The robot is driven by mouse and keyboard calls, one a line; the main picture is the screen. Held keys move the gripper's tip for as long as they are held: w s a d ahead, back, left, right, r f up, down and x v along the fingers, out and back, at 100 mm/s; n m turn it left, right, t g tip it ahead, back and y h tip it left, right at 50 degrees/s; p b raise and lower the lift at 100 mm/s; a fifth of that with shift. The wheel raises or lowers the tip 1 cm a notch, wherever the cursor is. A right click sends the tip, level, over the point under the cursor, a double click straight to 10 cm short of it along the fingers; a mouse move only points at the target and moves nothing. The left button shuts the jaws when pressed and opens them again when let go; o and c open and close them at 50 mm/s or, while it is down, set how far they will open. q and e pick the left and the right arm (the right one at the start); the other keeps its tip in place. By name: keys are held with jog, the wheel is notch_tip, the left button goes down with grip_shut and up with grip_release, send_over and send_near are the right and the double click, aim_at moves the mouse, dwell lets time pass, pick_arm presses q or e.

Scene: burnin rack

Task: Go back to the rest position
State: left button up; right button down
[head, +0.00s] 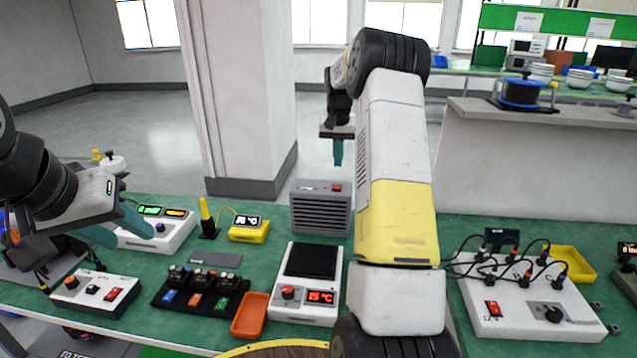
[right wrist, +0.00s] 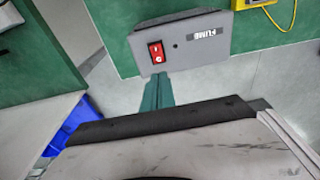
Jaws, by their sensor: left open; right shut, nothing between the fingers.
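My left gripper (head: 128,236) is at the left of the head view, low over the green bench. Its teal fingers are apart and empty, close in front of a white meter box (head: 172,236) with lit displays; I cannot tell whether they touch it. My right arm reaches up and away through the middle of the head view. My right gripper (head: 337,160) points down beyond the bench's far side, its teal fingers shut and empty. In the right wrist view its closed fingers (right wrist: 158,92) show near the grey fume box (right wrist: 185,45) with a red switch.
The green bench (head: 150,330) holds a hot plate (head: 307,268), a black module rack (head: 205,306), a white switch box (head: 118,300), an orange tray (head: 250,316) and a cabled power box (head: 520,326). A pillar (head: 240,90) stands behind. A blue bin (right wrist: 62,130) shows in the wrist view.

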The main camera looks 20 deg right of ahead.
jog(key=shift+r, duration=0.25)
jog(key=s+a+r+n+t+y, duration=0.1)
jog(key=s+a+r+n+t, duration=0.15)
jog(key=s+a+r, duration=1.05)
jog(key=s+a+n+t+y, duration=0.1)
jog(key=s+a, duration=0.2)
jog(key=s, duration=0.9)
jog(key=s+a+f+n+t+y, duration=0.1)
jog(key=s+a, duration=0.3)
jog(key=s, duration=0.9)
jog(key=shift+f+n, duration=0.25)
jog(key=shift+n, duration=0.4)
jog(key=shift+s, duration=0.1)
